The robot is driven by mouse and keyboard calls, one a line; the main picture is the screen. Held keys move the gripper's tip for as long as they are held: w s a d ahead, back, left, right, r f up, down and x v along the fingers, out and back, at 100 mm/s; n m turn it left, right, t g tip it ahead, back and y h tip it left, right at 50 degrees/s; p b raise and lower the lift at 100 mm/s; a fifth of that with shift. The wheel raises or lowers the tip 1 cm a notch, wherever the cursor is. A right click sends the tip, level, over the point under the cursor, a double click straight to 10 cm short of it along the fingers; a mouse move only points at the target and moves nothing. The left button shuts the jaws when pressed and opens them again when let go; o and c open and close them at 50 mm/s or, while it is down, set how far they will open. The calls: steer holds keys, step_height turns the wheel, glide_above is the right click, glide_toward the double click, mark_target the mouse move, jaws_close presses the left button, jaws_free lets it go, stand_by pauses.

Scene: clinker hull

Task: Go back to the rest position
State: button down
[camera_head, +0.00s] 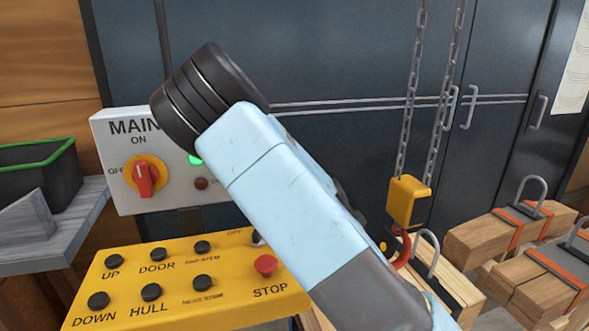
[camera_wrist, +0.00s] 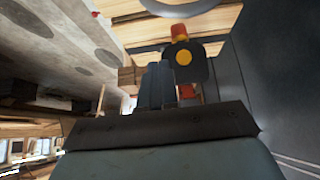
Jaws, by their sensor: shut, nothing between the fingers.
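In the wrist view, my gripper (camera_wrist: 158,68) shows as grey fingers standing close together above a dark bar. It is shut and nothing shows between the fingers. In the head view, my light blue arm crosses the middle from the lower right up to a black joint; my gripper cannot be made out there. The arm covers part of the white MAIN box (camera_head: 122,190) and the right end of the yellow button panel (camera_head: 215,300). The red knob (camera_head: 146,180) on the box is upright, towards ON. A green lamp (camera_head: 195,160) beside it is lit.
A yellow hook block (camera_head: 407,201) with a red hook (camera_head: 402,249) hangs on chains at the right, near strapped timber bundles (camera_head: 478,239). A green-rimmed bin (camera_head: 50,180) stands on a bench at the left. Dark cabinets (camera_head: 340,60) stand behind.

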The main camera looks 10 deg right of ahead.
steer(key=s+a+r+n+t+y, duration=0.1)
steer(key=s+r+n+t+y, duration=0.1)
steer(key=s+r+n, duration=0.5)
steer(key=s+a+r+n+t+y, duration=0.2)
steer(key=s+r+n, duration=0.6)
steer(key=s+r, duration=1)
step_height(320, 180, up, 6)
steer(key=y, duration=0.2)
steer(key=shift+s+a+n+y, duration=0.2)
steer(key=shift+n+y, duration=0.1)
